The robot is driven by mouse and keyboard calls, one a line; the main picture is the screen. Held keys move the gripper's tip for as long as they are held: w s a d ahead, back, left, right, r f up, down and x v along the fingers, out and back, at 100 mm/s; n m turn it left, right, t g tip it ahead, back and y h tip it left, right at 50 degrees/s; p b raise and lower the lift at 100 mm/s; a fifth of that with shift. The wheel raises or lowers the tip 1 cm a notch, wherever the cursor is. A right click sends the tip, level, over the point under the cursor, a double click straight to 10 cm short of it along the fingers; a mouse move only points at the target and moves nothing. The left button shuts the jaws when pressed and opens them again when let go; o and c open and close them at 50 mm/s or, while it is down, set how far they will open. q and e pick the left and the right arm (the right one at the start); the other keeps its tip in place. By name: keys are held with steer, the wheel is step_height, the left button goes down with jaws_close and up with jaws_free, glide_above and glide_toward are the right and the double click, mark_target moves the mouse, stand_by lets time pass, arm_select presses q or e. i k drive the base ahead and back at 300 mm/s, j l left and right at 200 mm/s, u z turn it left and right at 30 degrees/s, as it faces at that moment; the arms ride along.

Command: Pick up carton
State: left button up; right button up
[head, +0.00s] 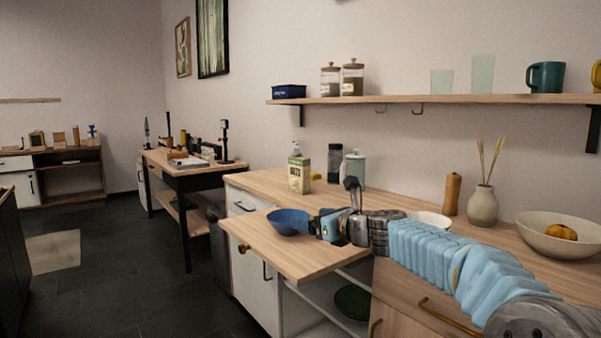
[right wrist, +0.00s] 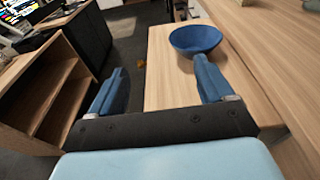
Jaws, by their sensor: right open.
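The carton (head: 299,175) is a small cream and green box standing upright on the wooden counter in the head view, behind the blue bowl. My right gripper (head: 312,226) reaches in from the right over the pulled-out wooden board, close to the bowl and in front of the carton, apart from it. In the right wrist view its two blue fingers (right wrist: 158,85) are spread wide with nothing between them. The carton does not show clearly in the right wrist view. My left gripper is in neither view.
A blue bowl (head: 287,221) sits on the board (head: 290,257), near the right finger in the wrist view (right wrist: 195,38). A dark jar (head: 335,162) and a grey canister (head: 355,168) stand right of the carton. A cream bowl (head: 561,236) and a vase (head: 482,206) stand farther right.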

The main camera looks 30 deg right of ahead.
mark_target(299, 168)
steer(key=i+l, duration=1.25)
steer(key=l, duration=0.15)
